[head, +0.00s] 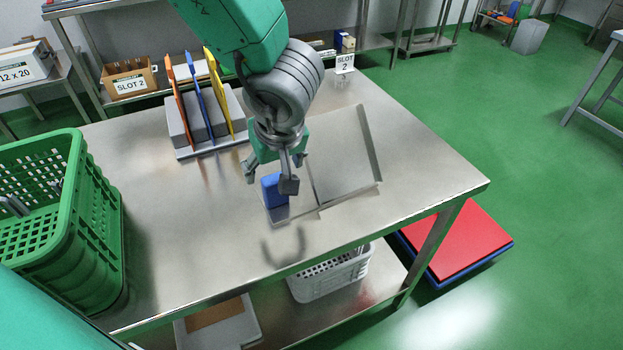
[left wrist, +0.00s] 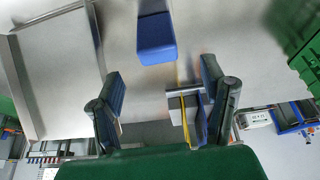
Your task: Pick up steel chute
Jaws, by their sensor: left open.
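The steel chute (head: 345,160) lies on the steel table as a shallow grey tray with raised edges. It also shows at the left of the left wrist view (left wrist: 58,70). A blue block (head: 270,192) stands at its left end and may be its handle; I cannot tell whether they are joined. My left gripper (head: 272,174) is open and empty, pointing down over the blue block and partly hiding it. In the left wrist view the blue block (left wrist: 156,38) sits beyond the gap between the spread fingers, apart from them. My right gripper is out of view.
A green basket (head: 105,225) stands at the table's left. A rack with orange, blue and yellow dividers (head: 178,152) is behind the gripper. The table's front and right parts are clear.

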